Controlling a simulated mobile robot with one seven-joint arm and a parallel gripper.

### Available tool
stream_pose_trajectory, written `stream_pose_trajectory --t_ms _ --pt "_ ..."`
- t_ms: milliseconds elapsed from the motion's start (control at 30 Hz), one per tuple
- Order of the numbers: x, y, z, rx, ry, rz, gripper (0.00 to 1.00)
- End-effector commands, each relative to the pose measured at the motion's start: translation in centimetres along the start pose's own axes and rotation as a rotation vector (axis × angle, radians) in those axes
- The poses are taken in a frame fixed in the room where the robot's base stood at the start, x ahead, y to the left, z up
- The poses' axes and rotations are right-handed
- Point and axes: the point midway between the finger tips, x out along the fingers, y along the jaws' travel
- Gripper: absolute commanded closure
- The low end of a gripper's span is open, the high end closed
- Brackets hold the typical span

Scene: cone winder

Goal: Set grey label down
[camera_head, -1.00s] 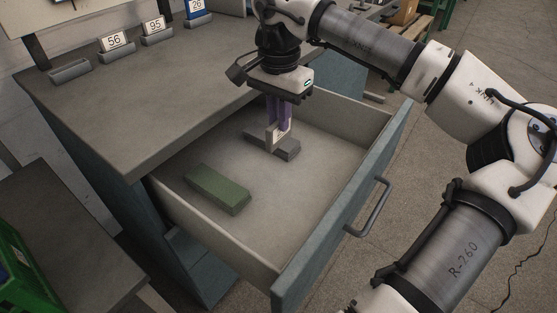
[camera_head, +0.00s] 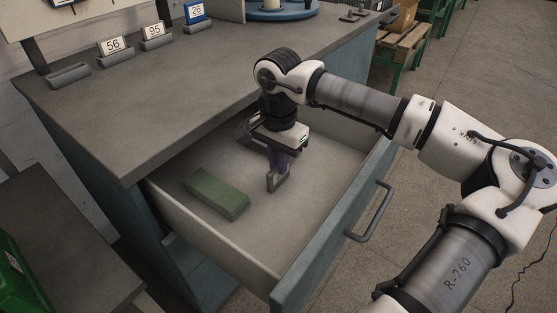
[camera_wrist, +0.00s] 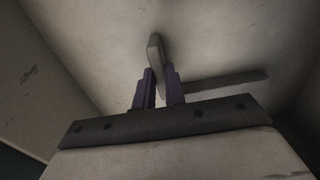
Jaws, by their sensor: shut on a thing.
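My gripper (camera_head: 278,168) has purple fingers and points down inside the open drawer. It is shut on the grey label (camera_head: 277,183), a thin upright plate whose lower end is close to the drawer floor. I cannot tell whether it touches the floor. In the wrist view the fingers of my gripper (camera_wrist: 159,85) pinch the label (camera_wrist: 155,52), seen nearly edge-on.
A green block (camera_head: 216,193) lies left of my gripper in the drawer (camera_head: 258,234). The drawer's walls and the worktop edge (camera_head: 125,175) stand close around. Grey holders, with cards reading 56 (camera_head: 111,46) and 95 (camera_head: 152,29), and a blue one with 26 (camera_head: 196,12), stand on the worktop.

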Motion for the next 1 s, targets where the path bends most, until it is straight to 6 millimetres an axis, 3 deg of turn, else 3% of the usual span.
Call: stream_pose_trajectory --t_ms 133,167,300,700,1000 --pt "0.5 0.0 0.0 0.0 0.0 0.0 1.0" --pt "0.3 0.0 0.0 0.0 0.0 0.0 0.84" --pt "0.3 0.0 0.0 0.0 0.0 0.0 0.66" --pt "-0.5 0.0 0.0 0.0 0.001 0.0 0.66" --pt "-6.7 0.0 -0.1 0.001 0.003 -0.001 0.66"
